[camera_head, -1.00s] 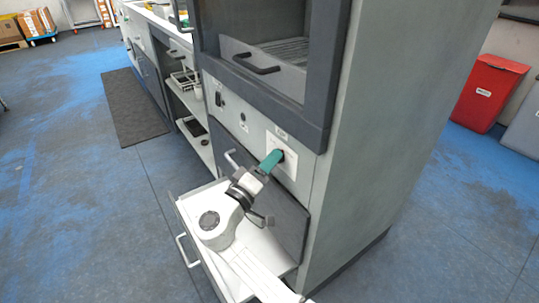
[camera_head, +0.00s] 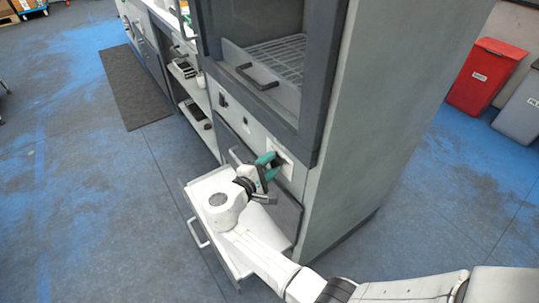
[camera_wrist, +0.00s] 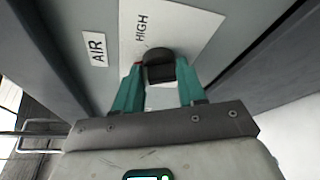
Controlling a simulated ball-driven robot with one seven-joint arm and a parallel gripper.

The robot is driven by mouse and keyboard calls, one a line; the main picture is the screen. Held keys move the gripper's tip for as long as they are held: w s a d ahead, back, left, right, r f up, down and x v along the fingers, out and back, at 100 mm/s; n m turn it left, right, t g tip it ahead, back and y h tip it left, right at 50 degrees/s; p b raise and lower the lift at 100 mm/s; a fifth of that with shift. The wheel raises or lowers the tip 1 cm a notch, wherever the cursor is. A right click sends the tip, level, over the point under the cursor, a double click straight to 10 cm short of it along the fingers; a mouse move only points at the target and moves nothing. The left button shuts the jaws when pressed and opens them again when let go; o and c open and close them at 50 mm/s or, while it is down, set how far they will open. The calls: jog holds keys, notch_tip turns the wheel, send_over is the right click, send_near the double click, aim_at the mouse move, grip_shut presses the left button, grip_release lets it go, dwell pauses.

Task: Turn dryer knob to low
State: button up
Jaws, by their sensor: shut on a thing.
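The dryer knob (camera_wrist: 158,66) is black and round, set on a white label plate (camera_wrist: 190,22) on the grey cabinet face. The plate reads HIGH beside the knob; no low mark shows in the wrist view. My gripper (camera_wrist: 160,78) has its two teal fingers on either side of the knob, shut on it. In the head view the gripper (camera_head: 269,164) reaches the white plate (camera_head: 285,156) on the cabinet front, and the fingers largely hide the knob there.
An AIR label (camera_wrist: 95,47) is beside the plate. Below, a white drawer (camera_head: 203,189) stands pulled out under my arm. The dryer's chamber with a wire rack (camera_head: 275,58) is above. A red bin (camera_head: 484,75) stands at right.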

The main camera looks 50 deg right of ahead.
jog(key=shift+w+n+g+y+p, duration=0.1)
jog(key=shift+n+g+y+p, duration=0.6)
jog(key=shift+n+p, duration=1.15)
jog(key=o, duration=1)
jog(key=v, duration=1.1)
jog(key=shift+p, duration=0.3)
jog(key=shift+d, duration=0.1)
